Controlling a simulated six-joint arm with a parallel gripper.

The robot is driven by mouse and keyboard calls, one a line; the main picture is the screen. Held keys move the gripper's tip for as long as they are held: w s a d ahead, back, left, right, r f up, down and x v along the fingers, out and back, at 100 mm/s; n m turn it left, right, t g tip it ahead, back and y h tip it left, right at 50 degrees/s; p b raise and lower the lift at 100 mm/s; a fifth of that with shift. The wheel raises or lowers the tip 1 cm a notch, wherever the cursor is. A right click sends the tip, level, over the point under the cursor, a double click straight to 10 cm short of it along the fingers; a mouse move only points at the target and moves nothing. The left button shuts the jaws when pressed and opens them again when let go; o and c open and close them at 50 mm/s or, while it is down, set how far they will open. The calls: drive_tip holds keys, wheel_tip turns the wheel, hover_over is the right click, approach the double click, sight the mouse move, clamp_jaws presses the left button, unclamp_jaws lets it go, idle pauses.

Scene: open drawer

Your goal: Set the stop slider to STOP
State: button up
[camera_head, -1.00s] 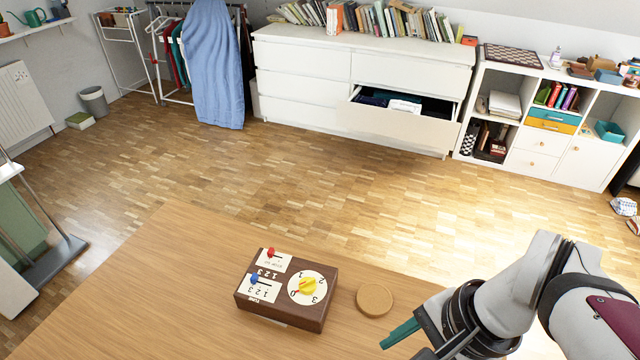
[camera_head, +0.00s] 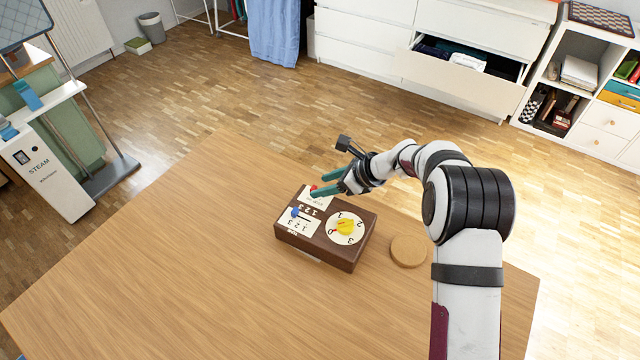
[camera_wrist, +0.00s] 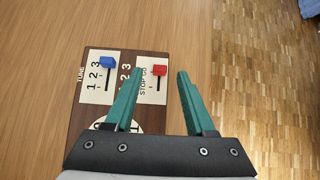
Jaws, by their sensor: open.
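The brown control box (camera_head: 318,252) stands on the wooden table; its panel also shows in the wrist view (camera_wrist: 76,118). The stop slider's red knob (camera_wrist: 159,70) is at the upper end of its slot in the wrist view, by the small GO lettering; STOP is toward the lower end. My gripper (camera_wrist: 160,73) is open, its two green fingers appearing on either side of the red knob. In the head view my gripper (camera_head: 319,185) is over the box's far-left corner and partly hides the knob (camera_head: 314,188). I cannot tell whether the fingers touch anything.
A blue slider knob (camera_wrist: 107,62) is left of the red one in the wrist view. A round cork disc (camera_head: 408,250) lies to the right. The table's left part is clear.

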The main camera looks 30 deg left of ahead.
drive_tip(key=shift+x, duration=1.25)
clamp_jaws()
idle(0.5)
